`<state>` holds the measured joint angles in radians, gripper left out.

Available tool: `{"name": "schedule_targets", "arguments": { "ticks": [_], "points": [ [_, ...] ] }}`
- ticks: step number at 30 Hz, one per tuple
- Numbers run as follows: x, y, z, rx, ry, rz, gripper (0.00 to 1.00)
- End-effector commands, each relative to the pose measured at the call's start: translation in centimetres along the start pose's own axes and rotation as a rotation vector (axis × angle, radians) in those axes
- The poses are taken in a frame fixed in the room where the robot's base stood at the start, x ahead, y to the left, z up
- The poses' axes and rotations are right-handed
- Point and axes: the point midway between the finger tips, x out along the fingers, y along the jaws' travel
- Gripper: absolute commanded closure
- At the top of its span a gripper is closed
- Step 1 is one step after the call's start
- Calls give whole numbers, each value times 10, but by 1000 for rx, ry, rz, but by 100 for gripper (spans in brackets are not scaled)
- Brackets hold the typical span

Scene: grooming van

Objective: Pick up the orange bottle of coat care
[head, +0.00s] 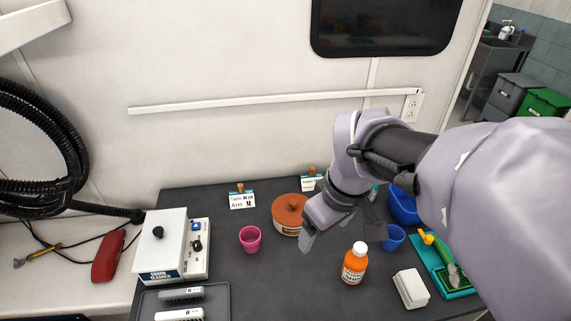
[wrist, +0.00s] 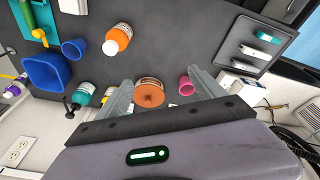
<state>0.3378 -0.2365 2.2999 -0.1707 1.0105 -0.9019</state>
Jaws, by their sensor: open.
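The orange bottle (head: 355,263) with a white cap stands upright on the dark table in the head view. In the wrist view the orange bottle (wrist: 117,39) is at upper left, beyond my fingertips and apart from them. My gripper (head: 340,235) hangs above the table, to the left of and behind the bottle in the head view. In the wrist view my gripper (wrist: 162,80) has its two fingers spread wide with nothing held. A brown lidded pot (wrist: 149,93) shows between the fingers, below them on the table.
A pink cup (head: 250,239) and the brown pot (head: 289,214) stand left of the bottle. A blue cup (head: 394,238) and a white block (head: 411,288) are close on its right. A white machine (head: 165,245) and grey tray (head: 215,297) are at left. Table front-centre is clear.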

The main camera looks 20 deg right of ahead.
Motion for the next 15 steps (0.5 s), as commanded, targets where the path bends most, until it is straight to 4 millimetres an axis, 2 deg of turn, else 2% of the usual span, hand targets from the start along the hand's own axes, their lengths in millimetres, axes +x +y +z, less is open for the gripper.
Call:
{"name": "schedule_targets", "arguments": {
  "ticks": [3, 6, 9, 12, 15],
  "points": [
    [10, 43, 5, -167, -91, -20, 21],
    [22, 76, 15, -313, -153, -55, 21],
    [34, 99, 26, -424, -193, -93, 21],
    [40, 108, 32, -479, -207, -111, 21],
    [44, 108, 32, -485, -208, -112, 21]
  ]
}}
